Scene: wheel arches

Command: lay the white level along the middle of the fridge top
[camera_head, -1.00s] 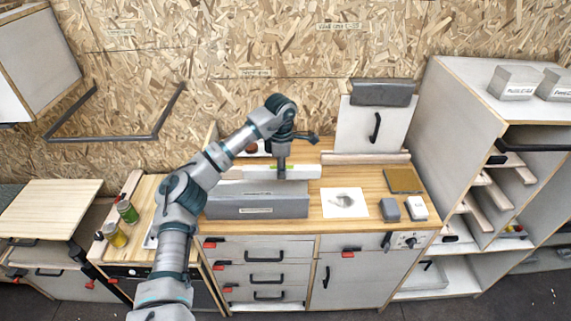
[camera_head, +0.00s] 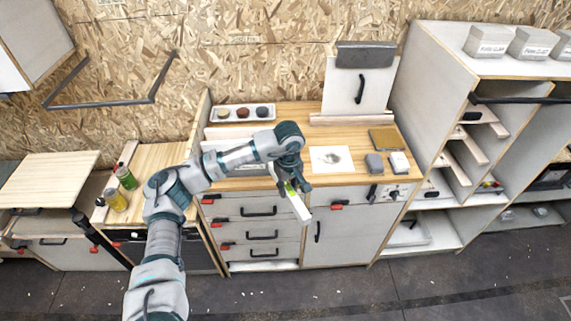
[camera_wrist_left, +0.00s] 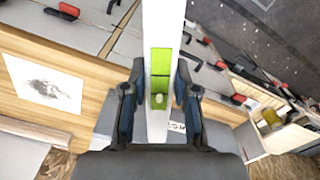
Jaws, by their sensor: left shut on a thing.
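The white level (camera_head: 300,207) is a long white bar with a green vial window. My left gripper (camera_head: 291,188) is shut on it, in front of the wooden counter's front edge. The level slants downward to the right in the head view. In the left wrist view the level (camera_wrist_left: 163,30) runs up between the fingers (camera_wrist_left: 158,98), its green window between them. Its far end leaves the frame. No surface is clearly marked as the fridge top, and I cannot tell which unit is the fridge. My right gripper is out of view.
The wooden counter (camera_head: 290,120) holds a tray of bowls (camera_head: 243,113), a paper sheet (camera_head: 331,159) and small grey blocks (camera_head: 374,163). A grey box on it is partly hidden by my arm. Jars (camera_head: 116,200) stand on the left unit. A shelf unit (camera_head: 440,60) stands right.

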